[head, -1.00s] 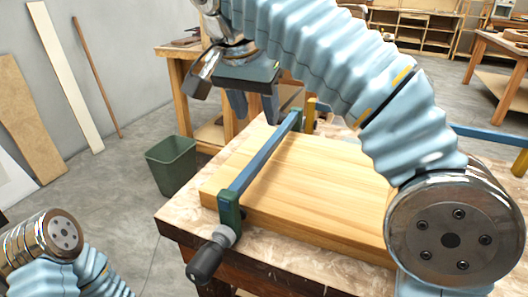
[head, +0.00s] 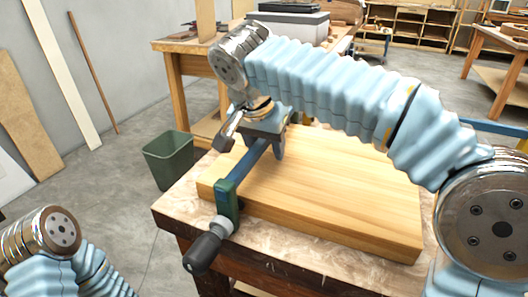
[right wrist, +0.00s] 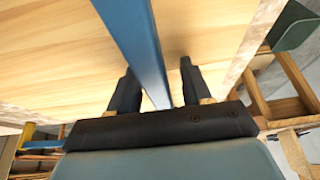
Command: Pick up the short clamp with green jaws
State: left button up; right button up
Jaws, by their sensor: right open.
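The short clamp has a blue bar (head: 250,166) and a green jaw (head: 227,204) with a black handle (head: 203,252) at the near edge of the wooden board. Its far end is hidden behind my right arm. My right gripper (head: 266,150) is open over the bar and points down. In the right wrist view the blue bar (right wrist: 138,45) passes between the two dark fingers (right wrist: 157,78), with a gap beside each. My left gripper is out of view; only part of my left arm shows at lower left.
The clamp sits on a pale wooden board (head: 335,190) on a workbench (head: 172,205). A blue bar with a yellow part (head: 495,128) shows at the right edge, behind my arm. A green bin (head: 169,160) stands on the floor to the left.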

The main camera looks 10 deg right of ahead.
jog(key=shift+c, duration=0.4)
grip_shut()
